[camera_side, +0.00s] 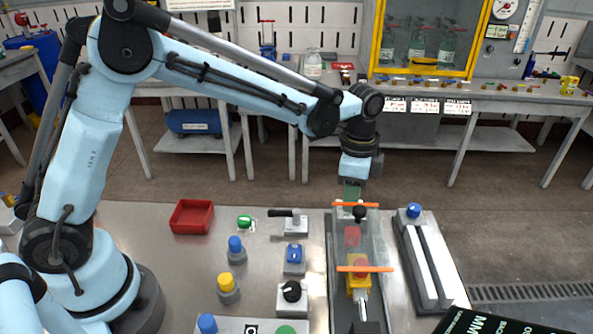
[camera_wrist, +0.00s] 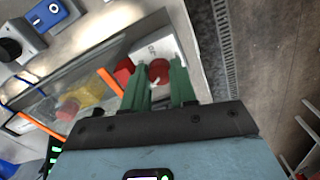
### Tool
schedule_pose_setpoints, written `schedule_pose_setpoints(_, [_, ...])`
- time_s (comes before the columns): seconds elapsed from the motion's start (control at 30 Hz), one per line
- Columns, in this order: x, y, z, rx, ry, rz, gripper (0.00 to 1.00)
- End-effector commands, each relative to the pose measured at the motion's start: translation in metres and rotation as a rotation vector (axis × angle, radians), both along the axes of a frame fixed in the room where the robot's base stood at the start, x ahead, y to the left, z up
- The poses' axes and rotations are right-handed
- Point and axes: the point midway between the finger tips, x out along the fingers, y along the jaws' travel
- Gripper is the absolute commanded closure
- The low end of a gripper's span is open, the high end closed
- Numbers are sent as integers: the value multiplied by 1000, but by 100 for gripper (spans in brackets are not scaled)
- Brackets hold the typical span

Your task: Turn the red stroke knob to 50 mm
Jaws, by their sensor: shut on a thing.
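The red stroke knob (camera_wrist: 158,70) shows in the wrist view, between the green fingers of my gripper (camera_wrist: 160,67), on a pale plate (camera_wrist: 154,47) with small dark print. My gripper is shut on it. The knob's pointer and the set value cannot be read. In the side view my gripper (camera_side: 352,191) points down at the far end of the clear-covered conveyor, and the knob cannot be made out there.
Orange bars (camera_side: 365,269) cross the conveyor cover close to my gripper. A yellow block with a red top (camera_side: 359,283) lies under the cover. A red tray (camera_side: 192,216), blue switch (camera_side: 294,255) and black knob (camera_side: 291,291) stand left; a ramp (camera_side: 424,262) stands right.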

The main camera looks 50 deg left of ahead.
Motion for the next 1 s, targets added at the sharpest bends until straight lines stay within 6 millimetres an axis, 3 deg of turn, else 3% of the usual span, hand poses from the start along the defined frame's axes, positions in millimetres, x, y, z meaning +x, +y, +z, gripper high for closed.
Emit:
schedule_pose_setpoints(0.03, [0,0,0,0,0,0,72])
schedule_pose_setpoints(0.2, [0,0,0,0,0,-1,48])
schedule_pose_setpoints(0.57, [0,0,4,0,0,-1,48])
schedule_pose_setpoints(0.77, [0,0,30,0,0,-1,48])
schedule_pose_setpoints(1.0, [0,0,77,0,0,-1,48])
